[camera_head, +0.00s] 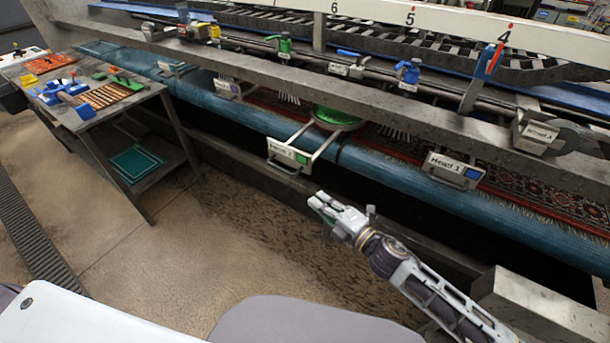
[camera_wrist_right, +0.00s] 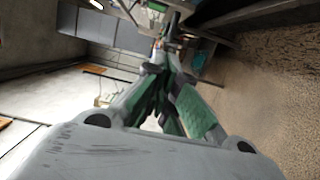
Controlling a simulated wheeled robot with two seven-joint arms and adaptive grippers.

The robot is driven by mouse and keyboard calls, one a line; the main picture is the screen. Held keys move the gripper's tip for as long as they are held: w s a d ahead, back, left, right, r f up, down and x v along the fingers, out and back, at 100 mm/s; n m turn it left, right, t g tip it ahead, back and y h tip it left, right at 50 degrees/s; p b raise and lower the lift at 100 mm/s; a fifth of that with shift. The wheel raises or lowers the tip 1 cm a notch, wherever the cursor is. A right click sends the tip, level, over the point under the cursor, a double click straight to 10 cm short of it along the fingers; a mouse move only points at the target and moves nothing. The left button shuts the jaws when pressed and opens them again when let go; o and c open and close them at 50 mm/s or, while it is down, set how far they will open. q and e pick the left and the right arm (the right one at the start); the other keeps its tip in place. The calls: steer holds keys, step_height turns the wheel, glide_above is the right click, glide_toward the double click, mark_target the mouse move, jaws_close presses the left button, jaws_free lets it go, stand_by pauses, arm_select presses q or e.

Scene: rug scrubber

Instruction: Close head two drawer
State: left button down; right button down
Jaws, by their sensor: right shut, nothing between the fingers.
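The head two drawer (camera_head: 289,153) has a white front plate with a label and a green square. It stands pulled out from the machine on two metal rails, with a handle below the plate and a green round part (camera_head: 336,117) behind it. My right gripper (camera_head: 317,203) is in front of the machine, below and slightly right of the drawer plate, apart from it. It is shut and empty. In the right wrist view its green-padded fingers (camera_wrist_right: 165,95) come together. My left gripper is in neither view.
The Head 1 drawer (camera_head: 455,169) sits close against the blue roller to the right. A metal table (camera_head: 92,118) with colored tools stands at left. A grey beam (camera_head: 350,95) runs above the drawers. The floor before the machine is open.

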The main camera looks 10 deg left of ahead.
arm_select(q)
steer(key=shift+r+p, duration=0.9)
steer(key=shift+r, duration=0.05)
arm_select(e)
steer(key=w+a, duration=0.6)
steer(key=w, duration=0.3)
steer(key=shift+a, duration=0.25)
steer(key=shift+w, duration=0.15)
